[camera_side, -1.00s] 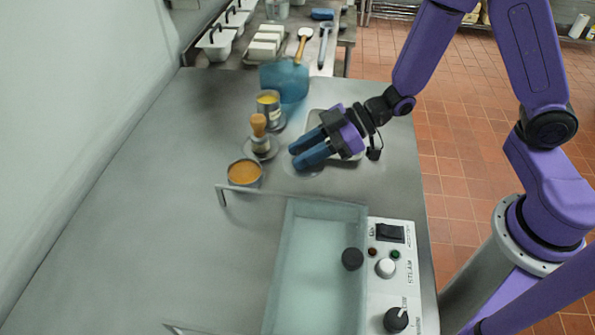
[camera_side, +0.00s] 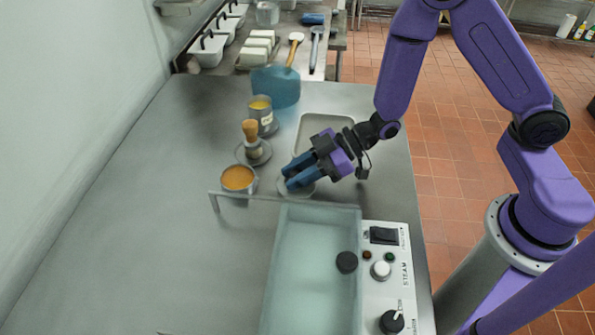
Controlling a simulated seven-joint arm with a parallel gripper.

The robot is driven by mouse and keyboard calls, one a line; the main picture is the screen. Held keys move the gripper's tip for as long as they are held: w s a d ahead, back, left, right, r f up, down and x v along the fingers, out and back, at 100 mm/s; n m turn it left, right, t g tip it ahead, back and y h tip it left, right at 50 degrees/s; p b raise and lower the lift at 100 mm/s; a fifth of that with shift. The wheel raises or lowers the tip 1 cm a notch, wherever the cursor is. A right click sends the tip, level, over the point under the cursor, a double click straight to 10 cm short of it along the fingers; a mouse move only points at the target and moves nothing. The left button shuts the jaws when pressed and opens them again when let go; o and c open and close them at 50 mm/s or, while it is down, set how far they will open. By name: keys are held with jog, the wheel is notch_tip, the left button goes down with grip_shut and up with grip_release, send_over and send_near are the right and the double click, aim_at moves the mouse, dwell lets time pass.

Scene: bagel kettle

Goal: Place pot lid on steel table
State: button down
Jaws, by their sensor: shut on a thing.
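The pot lid (camera_side: 284,191) looks like a round grey metal disc, mostly hidden under my gripper in the side view. My gripper (camera_side: 294,178) is shut on it, with its blue fingers pointing down and left. The lid is over the steel table (camera_side: 150,210), just beyond the steam unit's basin and right of the orange-filled tin. I cannot tell whether it touches the table.
The orange-filled tin (camera_side: 238,180), a wooden-handled brush (camera_side: 251,135) on a round base and a yellow-filled can (camera_side: 261,110) stand left of my gripper. A shallow tray (camera_side: 318,122) lies behind it. The steam basin (camera_side: 312,270) is in front. The left tabletop is clear.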

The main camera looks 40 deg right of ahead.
jog(key=shift+f, duration=0.2)
jog(key=shift+f, duration=0.3)
jog(key=c, duration=0.9)
grip_release()
jog(key=shift+o, duration=0.2)
jog(key=shift+r, duration=0.75)
jog(key=v, duration=1.2)
jog(key=shift+w, duration=0.1)
